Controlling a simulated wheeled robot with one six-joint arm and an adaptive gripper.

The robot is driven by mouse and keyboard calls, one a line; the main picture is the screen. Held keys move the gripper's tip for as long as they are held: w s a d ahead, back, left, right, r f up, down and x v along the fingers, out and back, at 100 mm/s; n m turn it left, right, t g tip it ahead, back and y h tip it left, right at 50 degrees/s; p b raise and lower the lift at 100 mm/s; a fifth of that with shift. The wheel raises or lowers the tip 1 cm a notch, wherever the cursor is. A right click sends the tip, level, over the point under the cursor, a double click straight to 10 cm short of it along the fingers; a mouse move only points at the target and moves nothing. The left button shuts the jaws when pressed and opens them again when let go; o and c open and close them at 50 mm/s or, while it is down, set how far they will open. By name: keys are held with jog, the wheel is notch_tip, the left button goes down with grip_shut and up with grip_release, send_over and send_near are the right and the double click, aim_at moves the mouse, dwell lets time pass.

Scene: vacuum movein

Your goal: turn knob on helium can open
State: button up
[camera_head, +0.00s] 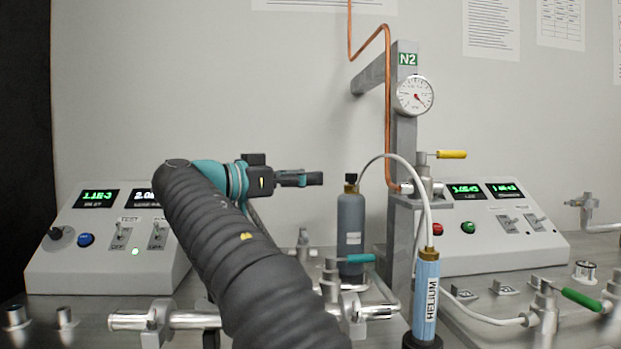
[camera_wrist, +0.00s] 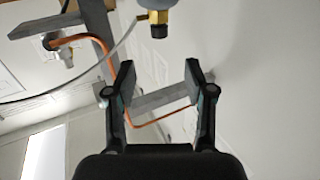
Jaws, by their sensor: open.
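A grey bottle (camera_head: 351,225) with a brass neck and black knob (camera_head: 351,178) stands right of my gripper (camera_head: 316,179) in the head view; its label is too small to read. A blue cylinder (camera_head: 427,290) marked HELIUM stands nearer, joined to the bottle's top by a white hose (camera_head: 405,162). In the wrist view the black knob (camera_wrist: 158,31) hangs at the top under its brass neck, beyond and above my open fingers (camera_wrist: 160,76). My gripper is empty, level, at about knob height, with a gap to the knob.
A grey post (camera_head: 402,130) with a gauge (camera_head: 414,95) and copper tube (camera_head: 387,110) rises right of the bottle. A teal-handled valve (camera_head: 355,259) sits in front of the bottle. Control boxes stand at left (camera_head: 100,270) and right (camera_head: 490,250). The space above the bottle is clear.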

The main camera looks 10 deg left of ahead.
jog(key=shift+f, duration=0.1)
jog(key=m+t+y+b, duration=0.4)
jog(key=m+y+b, duration=0.15)
jog(key=m, duration=2.65)
send_near(349, 175)
jog(key=shift+n, duration=0.3)
jog(key=p+x, duration=0.1)
jog(key=x, duration=1)
jog(key=shift+w, duration=0.25)
